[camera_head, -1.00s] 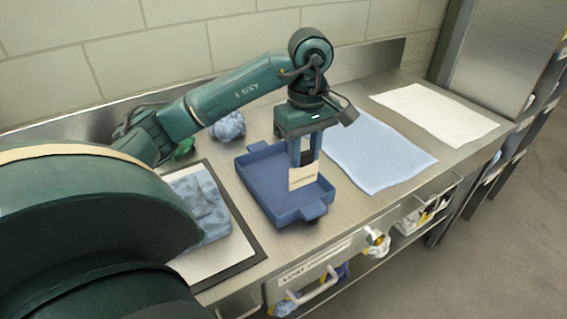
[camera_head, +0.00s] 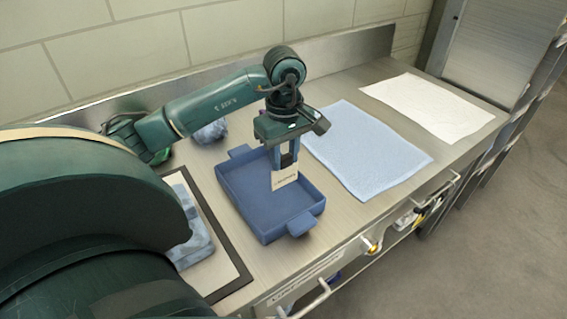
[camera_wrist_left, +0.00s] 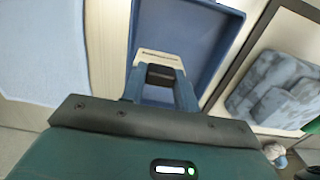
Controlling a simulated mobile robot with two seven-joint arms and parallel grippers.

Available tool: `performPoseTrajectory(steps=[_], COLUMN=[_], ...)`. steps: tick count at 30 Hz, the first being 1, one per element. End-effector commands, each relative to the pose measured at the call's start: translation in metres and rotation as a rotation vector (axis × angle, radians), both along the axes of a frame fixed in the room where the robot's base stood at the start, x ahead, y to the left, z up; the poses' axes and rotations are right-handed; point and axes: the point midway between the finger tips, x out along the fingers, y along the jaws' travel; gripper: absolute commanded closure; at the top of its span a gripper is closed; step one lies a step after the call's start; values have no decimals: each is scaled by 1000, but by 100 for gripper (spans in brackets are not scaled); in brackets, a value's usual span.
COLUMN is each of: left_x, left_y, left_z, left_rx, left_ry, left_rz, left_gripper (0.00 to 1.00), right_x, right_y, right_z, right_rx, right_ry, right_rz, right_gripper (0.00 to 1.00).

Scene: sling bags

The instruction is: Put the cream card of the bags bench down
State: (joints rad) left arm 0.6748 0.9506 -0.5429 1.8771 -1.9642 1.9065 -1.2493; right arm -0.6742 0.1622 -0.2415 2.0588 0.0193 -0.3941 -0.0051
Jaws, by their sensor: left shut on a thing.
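My left gripper (camera_head: 285,160) points down over the blue tray (camera_head: 262,233) and is shut on the cream card (camera_head: 284,180). The card hangs below the fingers with a line of dark print on it, over the inside of the tray. In the left wrist view the card (camera_wrist_left: 158,56) shows as a pale strip at the fingertips, with the blue tray (camera_wrist_left: 212,50) behind it. I cannot tell whether the card touches the tray floor. My right gripper is not in view.
A light blue cloth (camera_head: 368,150) and a white cloth (camera_head: 430,106) lie flat to the right of the tray on the steel bench. A dark-framed board (camera_head: 222,270) with a folded blue bundle (camera_head: 196,240) lies to the left. A crumpled blue-grey bundle (camera_head: 210,132) is behind.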

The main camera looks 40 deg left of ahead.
Motion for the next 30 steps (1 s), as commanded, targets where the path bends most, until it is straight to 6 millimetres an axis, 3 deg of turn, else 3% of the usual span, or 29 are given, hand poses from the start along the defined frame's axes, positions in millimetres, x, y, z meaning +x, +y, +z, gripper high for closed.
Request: performPoseTrajectory(steps=[6,19,20,27,30], left_x=[-1,0,0,0,0], left_y=[0,0,0,0,0], left_z=[-31,-40,-38,-38,-38], left_rx=[-1,1,1,1,1], left_ry=[3,1,1,2,2], left_rz=[0,-1,-1,-1,-1], left_gripper=[95,95,68,48,48], right_x=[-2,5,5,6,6], right_y=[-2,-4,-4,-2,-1], right_z=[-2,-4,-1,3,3], right_rx=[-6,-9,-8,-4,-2], right_ry=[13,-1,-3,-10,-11], right_rz=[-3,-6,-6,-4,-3], right_gripper=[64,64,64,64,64])
